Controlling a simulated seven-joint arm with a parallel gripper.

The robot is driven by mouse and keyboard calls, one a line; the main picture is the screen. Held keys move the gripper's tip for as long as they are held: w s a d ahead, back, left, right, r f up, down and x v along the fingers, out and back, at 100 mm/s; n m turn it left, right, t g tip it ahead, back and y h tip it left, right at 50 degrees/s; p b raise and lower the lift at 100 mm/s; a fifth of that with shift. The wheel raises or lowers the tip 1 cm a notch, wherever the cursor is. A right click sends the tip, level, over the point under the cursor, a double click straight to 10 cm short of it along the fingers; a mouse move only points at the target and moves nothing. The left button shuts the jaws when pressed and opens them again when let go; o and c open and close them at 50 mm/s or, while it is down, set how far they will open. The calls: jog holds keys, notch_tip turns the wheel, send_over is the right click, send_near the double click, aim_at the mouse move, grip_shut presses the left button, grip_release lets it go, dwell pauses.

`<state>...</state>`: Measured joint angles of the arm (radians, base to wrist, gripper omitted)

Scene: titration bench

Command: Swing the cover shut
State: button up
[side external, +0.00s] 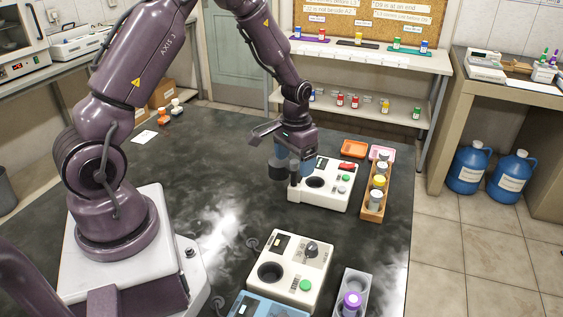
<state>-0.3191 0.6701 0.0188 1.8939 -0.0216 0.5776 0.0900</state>
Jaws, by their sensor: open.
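A white device (322,199) with a round dark well (316,182) stands on the dark bench at the middle right. The well is uncovered. A dark round piece (278,170) at the device's left edge looks like its cover, swung aside, but its hinge is hard to make out. My gripper (294,174) is open and points down just left of the well, beside or over this dark piece. The fingertips are small and partly merged with it, so I cannot tell whether they touch.
A wooden rack (374,203) with several capped jars stands right of the device. Orange (354,148) and pink (381,152) trays lie behind. A second white device (286,262), a blue device (262,306) and a grey rack (349,288) stand in front. The bench's middle is clear.

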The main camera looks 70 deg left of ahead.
jog(key=shift+c, duration=0.2)
jog(key=c, duration=1.3)
jog(key=m, duration=0.5)
jog(key=shift+m, duration=0.3)
jog(key=m, duration=0.6)
jog(key=m, duration=1.2)
jog(key=o, duration=1.3)
